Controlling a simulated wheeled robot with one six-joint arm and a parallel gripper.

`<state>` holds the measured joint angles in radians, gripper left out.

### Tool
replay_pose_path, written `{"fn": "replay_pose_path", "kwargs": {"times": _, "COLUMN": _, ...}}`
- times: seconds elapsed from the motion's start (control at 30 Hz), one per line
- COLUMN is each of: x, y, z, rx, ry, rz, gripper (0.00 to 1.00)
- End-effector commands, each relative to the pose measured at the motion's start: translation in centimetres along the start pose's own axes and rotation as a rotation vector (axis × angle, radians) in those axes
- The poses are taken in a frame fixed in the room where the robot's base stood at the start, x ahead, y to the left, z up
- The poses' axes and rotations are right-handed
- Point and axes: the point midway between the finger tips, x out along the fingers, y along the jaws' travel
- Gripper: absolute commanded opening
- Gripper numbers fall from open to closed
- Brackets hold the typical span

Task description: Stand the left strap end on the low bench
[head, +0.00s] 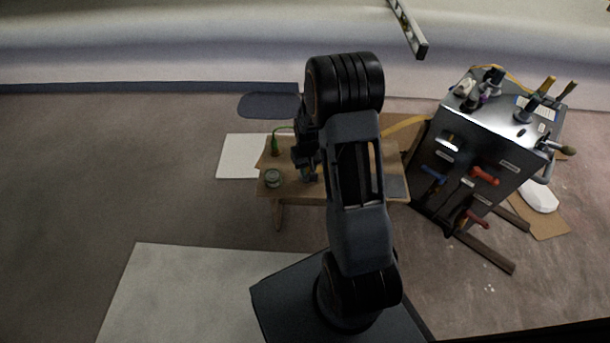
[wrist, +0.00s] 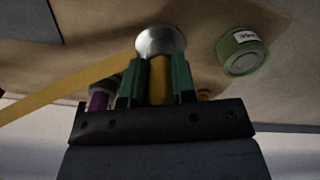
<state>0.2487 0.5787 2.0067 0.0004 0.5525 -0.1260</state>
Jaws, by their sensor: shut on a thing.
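The low bench (head: 297,186) is a small wooden table; its tan top (wrist: 205,22) fills much of the wrist view. My gripper (wrist: 158,80) has green fingers shut on a yellow piece with a round silver end, which I take for the left strap end (wrist: 160,42). The silver end points away from my gripper, towards the bench top. A yellow strap (wrist: 65,88) runs off to the left from behind the fingers. In the head view my gripper (head: 308,174) is over the bench, and my arm hides most of the held piece. I cannot tell whether it touches the top.
A green roll with a label (wrist: 242,52) is close beside the gripper; it also shows on the bench (head: 272,178). A piece with a green cord (head: 275,147) stands behind it. A purple piece (wrist: 98,100) is left of the fingers. A dark cabinet (head: 470,160) stands right.

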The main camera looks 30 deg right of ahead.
Motion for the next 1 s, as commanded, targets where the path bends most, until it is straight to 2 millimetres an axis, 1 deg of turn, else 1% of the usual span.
{"fn": "replay_pose_path", "kwargs": {"times": 0.1, "x": 1.1, "y": -0.6, "z": -0.4, "rx": -0.003, "ry": -0.002, "rz": 0.0, "gripper": 0.0}}
{"fn": "replay_pose_path", "kwargs": {"times": 0.3, "x": 3.8, "y": -0.5, "z": -0.4, "rx": -0.001, "ry": -0.002, "rz": 0.0, "gripper": 0.0}}
{"fn": "replay_pose_path", "kwargs": {"times": 0.57, "x": 3.8, "y": -0.5, "z": -0.4, "rx": -0.001, "ry": 0.0, "rz": 0.0, "gripper": 0.0}}
{"fn": "replay_pose_path", "kwargs": {"times": 0.73, "x": 4.3, "y": -0.5, "z": -0.4, "rx": -0.001, "ry": 0.0, "rz": 0.0, "gripper": 0.0}}
{"fn": "replay_pose_path", "kwargs": {"times": 0.77, "x": 4.3, "y": -0.5, "z": -0.4, "rx": -0.001, "ry": 0.0, "rz": 0.0, "gripper": 0.26}}
{"fn": "replay_pose_path", "kwargs": {"times": 1.0, "x": 4.2, "y": -0.5, "z": -0.4, "rx": -0.001, "ry": 0.0, "rz": 0.0, "gripper": 0.49}}
